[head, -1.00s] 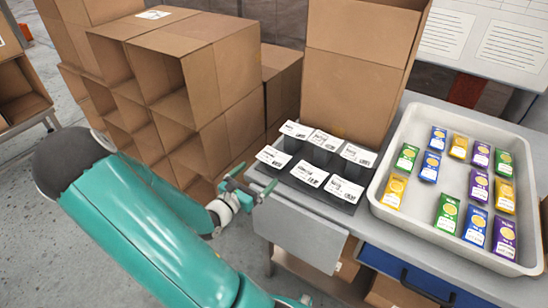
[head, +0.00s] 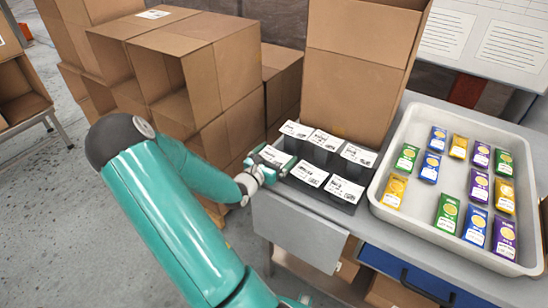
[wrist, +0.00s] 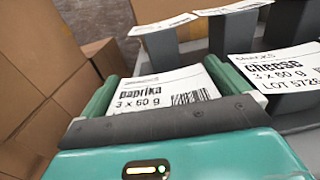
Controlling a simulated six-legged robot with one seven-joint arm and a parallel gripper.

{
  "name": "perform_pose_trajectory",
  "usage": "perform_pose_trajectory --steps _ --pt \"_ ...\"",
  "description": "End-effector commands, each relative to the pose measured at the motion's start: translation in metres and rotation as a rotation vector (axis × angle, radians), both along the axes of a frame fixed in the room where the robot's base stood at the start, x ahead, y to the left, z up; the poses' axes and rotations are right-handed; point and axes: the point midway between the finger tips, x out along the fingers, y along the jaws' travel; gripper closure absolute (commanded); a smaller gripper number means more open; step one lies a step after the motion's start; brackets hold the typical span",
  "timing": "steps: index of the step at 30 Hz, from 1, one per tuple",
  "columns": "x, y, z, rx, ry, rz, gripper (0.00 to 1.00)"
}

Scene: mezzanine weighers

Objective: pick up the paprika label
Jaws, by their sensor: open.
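The paprika label (wrist: 165,92) is a white card with black print and a barcode. In the wrist view it lies between the two green fingers of my gripper (wrist: 168,88), and its lower edge is hidden behind the gripper body. My gripper is open, with a finger on each side of the label. In the head view the paprika label (head: 274,154) is at the front left of the dark label stand (head: 327,193), and my gripper (head: 272,163) is right at it. I cannot tell whether the fingers touch the card.
Several other label cards stand close by, among them the cheese label (wrist: 283,68) on the right. A grey tray (head: 381,208) of colourful packets is on the table to the right. Cardboard boxes (head: 222,72) are stacked behind and left of my gripper.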

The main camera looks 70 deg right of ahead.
Motion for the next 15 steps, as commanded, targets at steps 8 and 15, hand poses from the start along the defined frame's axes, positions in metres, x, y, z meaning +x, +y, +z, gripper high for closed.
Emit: perform_pose_trajectory --steps 8,15 --pt "0.0003 0.0006 0.0001 0.000 -0.001 0.000 0.31" --pt "0.0005 0.0006 0.0003 0.000 -0.001 0.000 0.31"
